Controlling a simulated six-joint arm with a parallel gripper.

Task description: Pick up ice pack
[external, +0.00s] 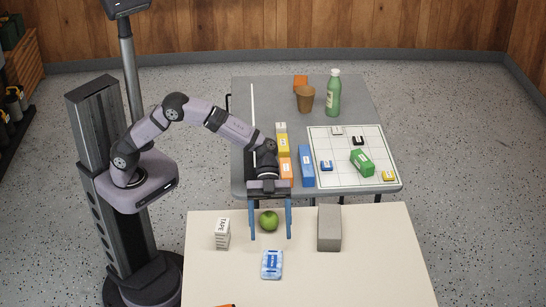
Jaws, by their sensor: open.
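The ice pack (271,264) is a small blue and white flat pack. It lies on the cream table near its front middle, in the external view. My gripper (270,236) is open, with its two blue fingers pointing down toward the cream table. It is farther back than the ice pack and apart from it. A green apple (269,221) shows between the fingers; I cannot tell whether they touch it.
On the cream table (380,270) stand a white tape box (222,233) at left and a grey block (329,228) at right. An orange item (225,305) is cut off at the bottom edge. The grey table behind holds a green bottle (333,95), a brown cup (305,99), several boxes and a gridded board (345,175).

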